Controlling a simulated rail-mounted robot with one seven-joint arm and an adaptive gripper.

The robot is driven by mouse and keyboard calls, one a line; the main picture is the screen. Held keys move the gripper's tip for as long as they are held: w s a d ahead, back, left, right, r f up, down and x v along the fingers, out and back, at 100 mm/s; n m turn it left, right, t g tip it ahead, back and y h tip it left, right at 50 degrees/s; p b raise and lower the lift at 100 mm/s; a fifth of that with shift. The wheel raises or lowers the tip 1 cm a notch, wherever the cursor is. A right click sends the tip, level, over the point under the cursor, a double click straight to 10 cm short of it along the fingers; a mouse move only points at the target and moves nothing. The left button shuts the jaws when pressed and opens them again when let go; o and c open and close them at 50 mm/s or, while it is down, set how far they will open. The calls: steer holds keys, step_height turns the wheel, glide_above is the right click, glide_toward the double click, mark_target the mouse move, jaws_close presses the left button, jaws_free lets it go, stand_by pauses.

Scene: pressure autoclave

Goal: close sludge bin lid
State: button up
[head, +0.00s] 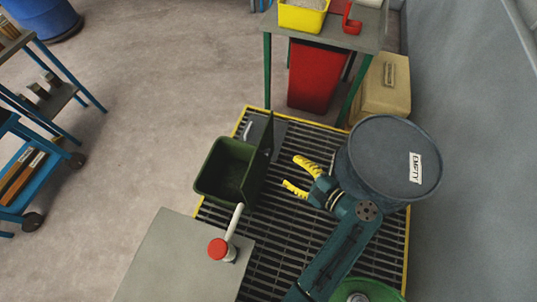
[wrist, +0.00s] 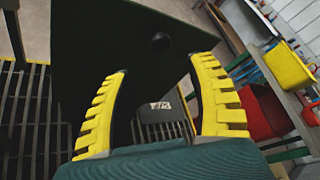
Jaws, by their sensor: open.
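The dark green sludge bin (head: 222,172) stands on the floor grating with its top open. Its lid (head: 266,150) stands up on edge along the bin's right side. My gripper (head: 291,171) is to the right of the lid, its yellow fingers apart and pointing left towards it, with nothing between them. In the wrist view the lid (wrist: 100,45) is a dark panel with a round dark knob (wrist: 161,40), just beyond the tips of my gripper (wrist: 163,64). I cannot tell whether any finger touches the lid.
A dark drum (head: 385,165) labelled "EMPTY" stands close beside my arm on the right. A grey box top (head: 175,260) with a red-capped handle (head: 218,248) is in front of the bin. A red bin (head: 315,78) stands under the table behind. Open floor lies left.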

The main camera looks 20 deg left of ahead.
mark_target(268, 153)
steer(key=b+x, duration=0.2)
steer(key=x, duration=0.8)
steer(key=shift+w+a+f, duration=0.1)
steer(key=shift+w+a, duration=0.1)
steer(key=shift+a, duration=0.05)
steer(key=shift+c, duration=0.2)
jaws_close()
